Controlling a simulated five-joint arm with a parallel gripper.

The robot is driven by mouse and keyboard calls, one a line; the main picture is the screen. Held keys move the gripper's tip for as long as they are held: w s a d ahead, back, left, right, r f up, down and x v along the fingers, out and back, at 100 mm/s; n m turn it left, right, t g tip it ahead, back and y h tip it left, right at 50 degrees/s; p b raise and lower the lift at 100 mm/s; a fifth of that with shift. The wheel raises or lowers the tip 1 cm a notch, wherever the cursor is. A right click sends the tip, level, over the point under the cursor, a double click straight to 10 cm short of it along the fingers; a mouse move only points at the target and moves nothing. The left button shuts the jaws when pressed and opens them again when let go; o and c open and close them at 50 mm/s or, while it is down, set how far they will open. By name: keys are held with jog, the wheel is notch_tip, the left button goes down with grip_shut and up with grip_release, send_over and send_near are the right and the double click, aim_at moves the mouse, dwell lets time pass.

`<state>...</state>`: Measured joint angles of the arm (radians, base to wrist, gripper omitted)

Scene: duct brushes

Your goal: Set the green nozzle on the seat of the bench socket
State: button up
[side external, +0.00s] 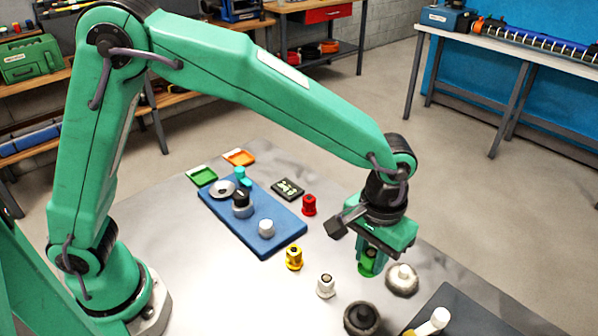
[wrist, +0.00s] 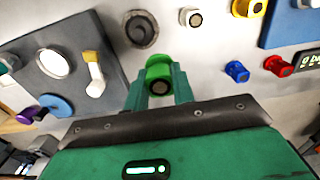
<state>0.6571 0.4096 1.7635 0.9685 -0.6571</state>
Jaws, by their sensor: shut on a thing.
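The green nozzle (side external: 367,264) is between the fingers of my gripper (side external: 369,256), which is shut on it. In the wrist view the nozzle (wrist: 159,68) shows its round dark end between the two green fingers (wrist: 160,92). It looks about upright in the side view. I cannot tell how far it is above the bench. A dark grey hollow ring (side external: 361,318), which looks like the bench socket, stands on the bench at the front. In the wrist view this ring (wrist: 141,30) is apart from the nozzle, just above it, with its hollow empty.
White (side external: 326,286), yellow (side external: 294,258) and red (side external: 309,205) nozzles stand nearby; a blue one (wrist: 236,72) shows in the wrist view. A grey round piece (side external: 402,279) is close beside my gripper. A dark panel (side external: 478,318) and a blue board (side external: 250,222) hold parts.

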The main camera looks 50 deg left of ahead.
jog(key=shift+w+a, duration=0.1)
jog(key=w+a+n, duration=0.3)
jog(key=w+a, duration=0.1)
jog(key=a, duration=0.6)
jog(key=n, duration=1.1)
send_over(223, 191)
jog(key=shift+s+f, duration=0.1)
jog(key=shift+f, duration=0.25)
jog(key=shift+f, duration=0.2)
jog(key=shift+f, duration=3.2)
jog(key=shift+f, duration=0.6)
